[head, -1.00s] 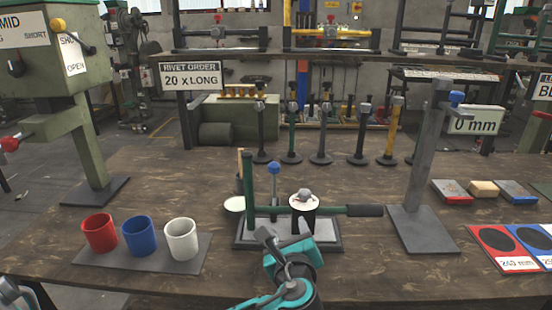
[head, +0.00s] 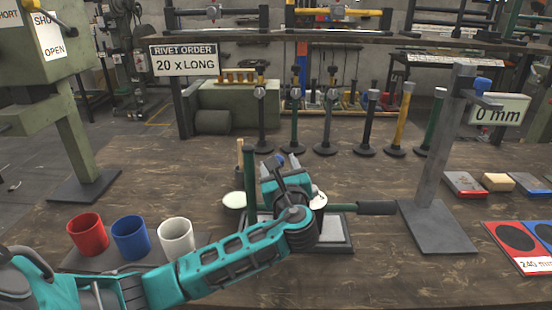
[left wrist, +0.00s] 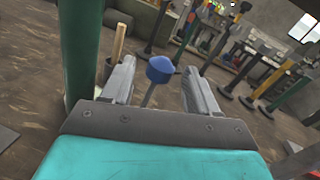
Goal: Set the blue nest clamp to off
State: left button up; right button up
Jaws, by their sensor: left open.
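The blue nest clamp is a grey lever topped by a blue ball knob. The knob (left wrist: 160,69) shows in the left wrist view between the two fingers of my left gripper (left wrist: 158,80), with a gap on each side. In the head view the knob (head: 280,160) is mostly hidden by my left gripper (head: 275,166), which reaches over the press fixture from the front. The gripper is open and empty. The press base (head: 338,236), green post (head: 250,180) and dark lever handle (head: 376,208) show around my arm. My right gripper is not in view.
Red (head: 88,236), blue (head: 131,240) and white (head: 176,240) cups stand on a grey mat at front left. A grey gauge stand (head: 440,170) is at right. Several posts stand behind the fixture. The green post is close beside my gripper.

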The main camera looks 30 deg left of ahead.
pick_arm(q)
jog(key=x, duration=0.5)
grip_shut()
dwell(0.5)
